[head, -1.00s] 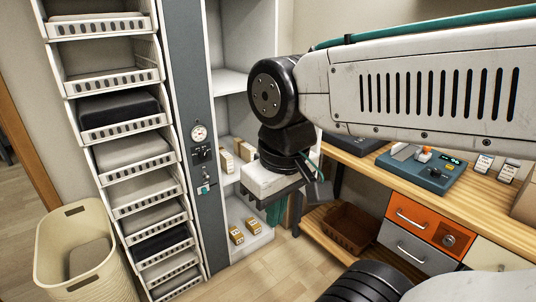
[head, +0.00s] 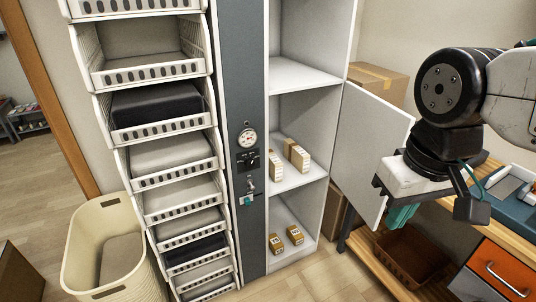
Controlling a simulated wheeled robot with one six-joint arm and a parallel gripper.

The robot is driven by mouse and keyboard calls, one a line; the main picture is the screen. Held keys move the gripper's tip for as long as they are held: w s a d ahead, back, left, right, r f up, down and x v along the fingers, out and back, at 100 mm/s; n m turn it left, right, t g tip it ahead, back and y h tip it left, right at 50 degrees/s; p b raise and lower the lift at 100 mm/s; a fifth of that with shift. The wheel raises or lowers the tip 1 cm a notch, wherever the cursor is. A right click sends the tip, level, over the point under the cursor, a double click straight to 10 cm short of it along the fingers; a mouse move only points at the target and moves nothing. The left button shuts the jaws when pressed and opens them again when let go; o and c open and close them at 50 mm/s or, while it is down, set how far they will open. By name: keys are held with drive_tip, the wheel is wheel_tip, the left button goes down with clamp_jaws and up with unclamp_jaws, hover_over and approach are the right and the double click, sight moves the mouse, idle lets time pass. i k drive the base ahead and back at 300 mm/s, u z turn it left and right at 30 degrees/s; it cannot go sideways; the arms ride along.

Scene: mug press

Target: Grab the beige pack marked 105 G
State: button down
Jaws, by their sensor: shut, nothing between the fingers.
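Small packs with pale labels stand in the open white cabinet. On the middle shelf are a brown-beige pack (head: 276,166) at the left and paler-fronted packs (head: 299,158) to its right. On the bottom shelf are two tan packs, one at the left (head: 276,244) and one at the right (head: 295,235). The label print is too small to read, so I cannot tell which is 105 G. My gripper (head: 404,212) is at the right, shut and empty, in front of the cabinet's open door and apart from all packs.
The open cabinet door (head: 365,140) stands between the shelves and my gripper. A grey panel with a gauge (head: 247,138) and a column of white bins (head: 165,125) are to the left. A cream basket (head: 85,285) stands on the floor. A wooden bench with an orange drawer (head: 500,268) is at right.

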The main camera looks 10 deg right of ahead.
sight(276, 165)
drive_tip(key=i, duration=0.55)
drive_tip(key=z, duration=0.5)
drive_tip(key=k, duration=1.2)
drive_tip(key=u, duration=0.45)
drive_tip(key=i, duration=1.25)
drive_tip(key=z, duration=0.55)
drive_tip(key=i, duration=0.5)
drive_tip(key=z, duration=0.55)
